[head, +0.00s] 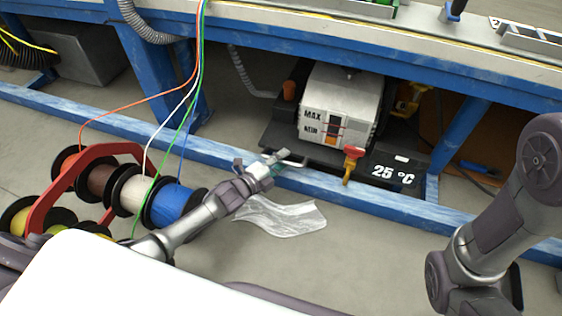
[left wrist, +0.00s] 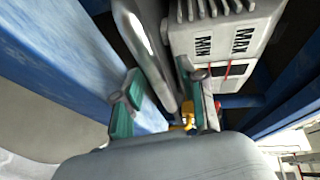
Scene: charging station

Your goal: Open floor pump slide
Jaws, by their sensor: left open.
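The floor pump (head: 341,103), a white ribbed box marked MAX and MIN, sits on a dark slide (head: 325,156) under the bench. A silver bar handle (head: 293,162) shows at the slide's front left. My left gripper (head: 268,166) is open at this handle. In the left wrist view the handle (left wrist: 146,45) runs between the two teal fingers of the gripper (left wrist: 163,105); I cannot tell whether they touch it. The pump (left wrist: 222,45) also shows there. My right arm shows at the right of the head view, its gripper out of view.
A blue floor beam (head: 380,200) runs along the slide's front. A red and yellow valve (head: 353,160) and a 25 °C display (head: 392,172) are right of the handle. A wire spool rack (head: 90,160) stands left. A clear plastic sheet (head: 285,217) lies on the floor.

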